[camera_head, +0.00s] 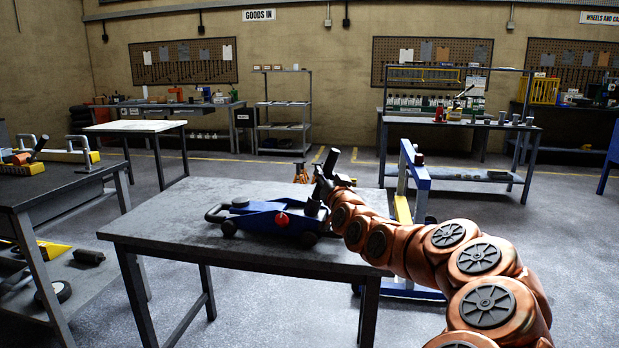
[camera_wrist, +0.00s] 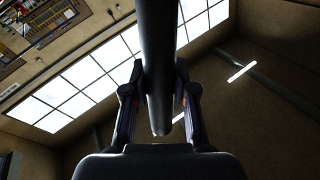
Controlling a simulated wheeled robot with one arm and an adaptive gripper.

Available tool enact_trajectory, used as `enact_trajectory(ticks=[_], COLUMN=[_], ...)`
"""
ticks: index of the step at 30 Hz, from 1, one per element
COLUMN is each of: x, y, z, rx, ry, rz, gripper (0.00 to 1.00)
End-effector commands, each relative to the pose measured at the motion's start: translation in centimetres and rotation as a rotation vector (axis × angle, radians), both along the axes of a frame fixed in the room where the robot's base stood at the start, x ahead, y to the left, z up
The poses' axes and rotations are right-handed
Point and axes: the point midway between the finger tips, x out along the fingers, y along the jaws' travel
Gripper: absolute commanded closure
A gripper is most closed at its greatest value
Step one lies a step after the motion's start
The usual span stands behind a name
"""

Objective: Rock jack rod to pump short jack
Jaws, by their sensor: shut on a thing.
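The short jack (camera_head: 262,216) is a low blue trolley jack with black wheels and a red round mark on its side. It sits on the grey table in front of me. The jack rod (camera_head: 329,165) is dark and rises from the jack's right end, tilted a little to the right. My gripper (camera_head: 322,186) is at the rod, above the jack's right end. In the wrist view, the rod (camera_wrist: 158,60) runs between the two fingers of my gripper (camera_wrist: 160,95), which are shut on it.
The grey table (camera_head: 160,232) has bare room left of and in front of the jack. A blue and yellow frame (camera_head: 412,190) stands just behind the table's right side. Another bench (camera_head: 60,190) with tools stands at the left. A pale-topped table (camera_head: 135,126) is behind.

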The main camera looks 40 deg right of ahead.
Motion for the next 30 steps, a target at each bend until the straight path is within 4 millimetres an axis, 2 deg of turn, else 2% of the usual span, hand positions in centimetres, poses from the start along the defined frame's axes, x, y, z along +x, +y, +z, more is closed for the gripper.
enact_trajectory(ticks=[1, 9, 17, 30], x=[0.0, -0.8, -1.6, -1.7], y=[-0.1, -0.6, -1.0, -1.1], z=[-0.6, -1.1, -1.3, -1.4], rx=[0.008, 0.048, 0.087, 0.099], ry=[0.0, -0.068, -0.134, -0.148], rz=[0.0, 0.0, -0.001, 0.0], gripper=[1.0, 1.0, 1.0, 1.0])
